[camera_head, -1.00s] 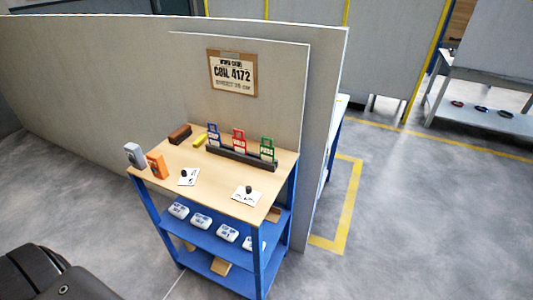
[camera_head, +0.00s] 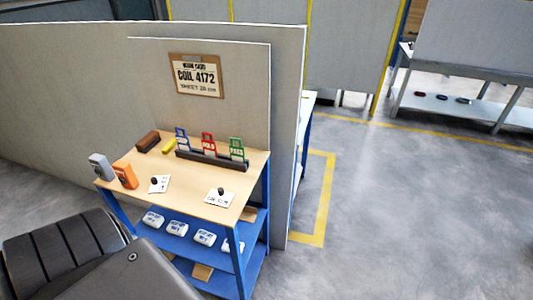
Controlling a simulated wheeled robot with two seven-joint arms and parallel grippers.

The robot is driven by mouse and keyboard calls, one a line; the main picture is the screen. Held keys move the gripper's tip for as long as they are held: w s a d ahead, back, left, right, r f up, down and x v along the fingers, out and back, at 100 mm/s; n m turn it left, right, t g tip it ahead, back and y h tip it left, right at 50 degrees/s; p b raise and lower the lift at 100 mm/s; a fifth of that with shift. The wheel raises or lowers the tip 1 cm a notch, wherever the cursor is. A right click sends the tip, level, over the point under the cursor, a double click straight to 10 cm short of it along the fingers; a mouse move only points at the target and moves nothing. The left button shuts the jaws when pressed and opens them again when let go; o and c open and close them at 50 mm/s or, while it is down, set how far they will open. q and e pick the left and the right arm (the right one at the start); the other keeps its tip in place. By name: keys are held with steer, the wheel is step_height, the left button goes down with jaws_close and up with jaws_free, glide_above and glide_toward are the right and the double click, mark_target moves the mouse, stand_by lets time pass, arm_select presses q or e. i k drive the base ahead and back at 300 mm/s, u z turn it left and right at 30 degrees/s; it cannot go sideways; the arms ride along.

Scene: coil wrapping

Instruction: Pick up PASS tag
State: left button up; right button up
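The green tag (camera_head: 237,147), which appears to be the PASS tag, stands upright at the right end of a dark rack (camera_head: 212,161) on the wooden-topped table (camera_head: 190,192). A red HOLD tag (camera_head: 208,144) stands in the middle of the rack. A blue tag (camera_head: 182,139) stands at its left end; its lettering is too small to read. No gripper touches the tags. Neither my left nor my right gripper is in view; only a dark part of my own body shows at the lower left.
A grey device (camera_head: 101,167) and an orange device (camera_head: 125,175) stand at the table's left edge. A brown block (camera_head: 148,141) and yellow item (camera_head: 169,146) lie behind. Two white cards (camera_head: 159,184) (camera_head: 219,198) lie in front. A grey panel (camera_head: 225,65) rises behind; open floor (camera_head: 420,220) lies right.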

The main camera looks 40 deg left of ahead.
mark_target(238, 153)
steer(key=i, duration=3.55)
steer(key=u, duration=3.1)
